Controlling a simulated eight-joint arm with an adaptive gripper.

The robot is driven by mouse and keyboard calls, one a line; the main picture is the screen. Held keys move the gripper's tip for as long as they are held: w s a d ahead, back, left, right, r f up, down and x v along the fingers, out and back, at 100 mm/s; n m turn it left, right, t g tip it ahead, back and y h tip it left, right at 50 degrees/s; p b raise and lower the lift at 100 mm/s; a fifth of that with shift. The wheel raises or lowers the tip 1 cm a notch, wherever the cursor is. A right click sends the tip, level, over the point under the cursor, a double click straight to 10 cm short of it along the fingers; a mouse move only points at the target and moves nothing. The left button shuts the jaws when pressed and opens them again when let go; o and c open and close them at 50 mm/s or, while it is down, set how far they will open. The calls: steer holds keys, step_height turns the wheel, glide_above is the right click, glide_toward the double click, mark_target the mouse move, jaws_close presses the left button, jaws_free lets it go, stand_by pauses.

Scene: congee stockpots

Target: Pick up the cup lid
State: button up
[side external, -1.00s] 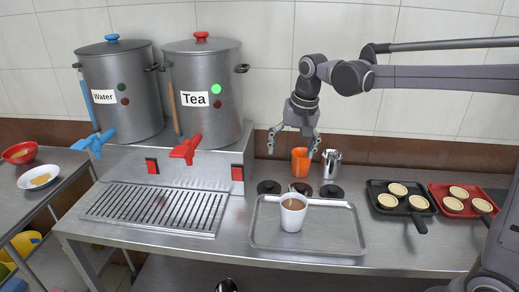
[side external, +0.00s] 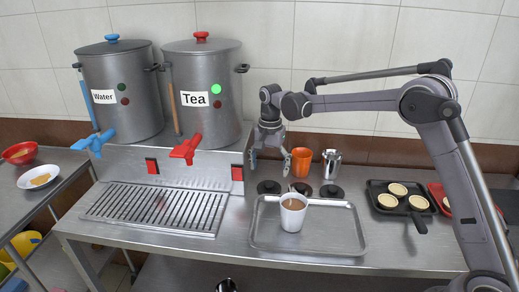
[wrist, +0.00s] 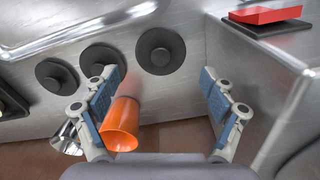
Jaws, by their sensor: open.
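Three black round cup lids with small knobs lie in a row on the metal counter: the left lid (side external: 268,187), the middle lid (side external: 299,187) partly behind a cup, and the right lid (side external: 332,191). In the wrist view the left lid (wrist: 160,51) lies ahead of and between the fingers; the middle lid (wrist: 100,59) and right lid (wrist: 57,76) are off to the left. My gripper (side external: 269,165) is open and empty, pointing down above and slightly behind the left lid, apart from it. Its blue-padded fingers also show in the wrist view (wrist: 161,92).
A white cup (side external: 292,214) with brown drink stands on a metal tray (side external: 335,238) in front of the lids. An orange cup (side external: 301,163) is close to my right finger, with a metal cup (side external: 331,163) beyond. The dispenser base (side external: 220,172) is close on the left.

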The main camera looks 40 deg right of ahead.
mark_target(269, 184)
steer(key=shift+w+d+f, duration=0.1)
steer(key=shift+f, duration=1.45)
steer(key=shift+w+d+f, duration=0.1)
steer(key=shift+f, duration=1.45)
steer(key=c, duration=0.7)
steer(key=shift+c, duration=0.2)
